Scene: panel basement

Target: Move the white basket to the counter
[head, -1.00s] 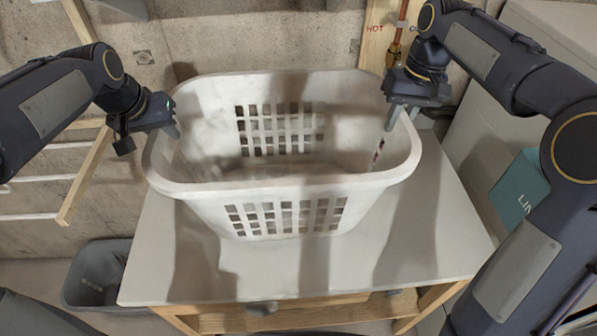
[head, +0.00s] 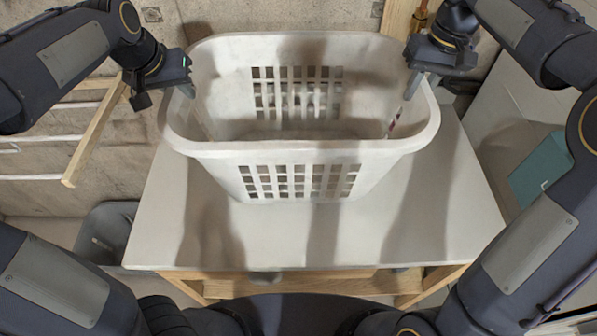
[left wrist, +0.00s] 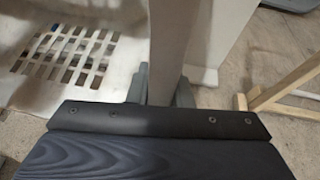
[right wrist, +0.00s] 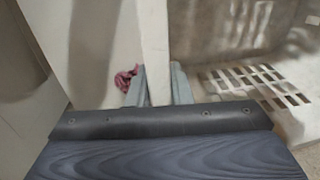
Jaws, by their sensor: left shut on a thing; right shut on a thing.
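The white basket (head: 285,150) is an empty-looking laundry basket with slotted walls. It stands upright over the white-topped wooden counter (head: 330,240) in the head view; whether its base touches the top is hard to tell. My left gripper (head: 188,90) is shut on the basket's left rim, and my right gripper (head: 414,84) is shut on its right rim. The left wrist view shows the basket rim (left wrist: 170,45) between the fingers (left wrist: 160,85). The right wrist view shows the opposite rim (right wrist: 153,45) between the fingers (right wrist: 158,85).
A grey bin (head: 105,230) stands on the floor left of the counter. A wooden rack with white bars (head: 95,140) leans at the wall. A teal box (head: 540,170) lies at the right. A pink cloth (right wrist: 126,77) shows beside the right fingers. The counter's front part is clear.

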